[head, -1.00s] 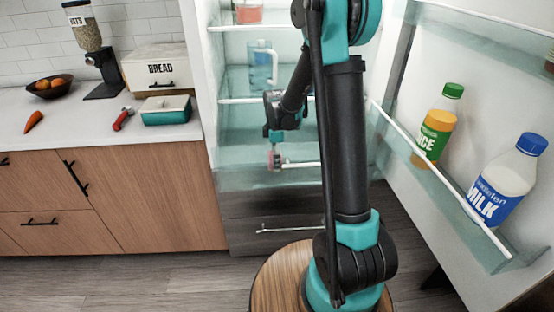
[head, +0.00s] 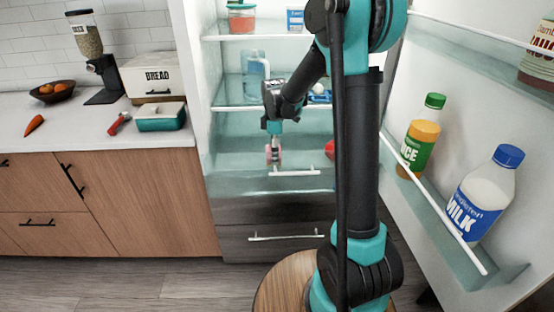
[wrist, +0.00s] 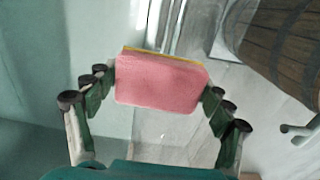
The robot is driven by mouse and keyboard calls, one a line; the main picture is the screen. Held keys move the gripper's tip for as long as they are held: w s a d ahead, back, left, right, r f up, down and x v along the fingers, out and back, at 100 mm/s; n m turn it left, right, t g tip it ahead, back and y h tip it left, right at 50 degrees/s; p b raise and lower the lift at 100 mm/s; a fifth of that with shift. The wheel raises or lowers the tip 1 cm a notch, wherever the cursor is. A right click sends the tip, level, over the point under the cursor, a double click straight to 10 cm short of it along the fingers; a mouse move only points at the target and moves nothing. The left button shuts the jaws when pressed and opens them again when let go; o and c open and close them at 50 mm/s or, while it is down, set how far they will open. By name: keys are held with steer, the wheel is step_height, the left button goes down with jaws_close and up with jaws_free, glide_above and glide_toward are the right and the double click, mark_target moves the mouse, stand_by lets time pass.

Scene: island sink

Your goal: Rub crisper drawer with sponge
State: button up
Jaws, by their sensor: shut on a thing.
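A pink sponge (wrist: 160,82) with a thin yellow edge is held between the two fingers of my gripper (wrist: 160,90) in the wrist view. In the head view my gripper (head: 273,152) points down with the sponge, in front of the lower part of the open fridge. The crisper drawer (head: 225,182) is the clear drawer at the bottom of the fridge, with a white handle (head: 296,172) just right of and below the sponge. I cannot tell whether the sponge touches the drawer.
The open fridge door on the right holds a juice bottle (head: 420,140) and a milk bottle (head: 484,197). Fridge shelves (head: 230,107) lie above the drawer. A lower drawer handle (head: 285,238) runs below. The counter (head: 75,135) stands at left.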

steer(key=shift+r, duration=1)
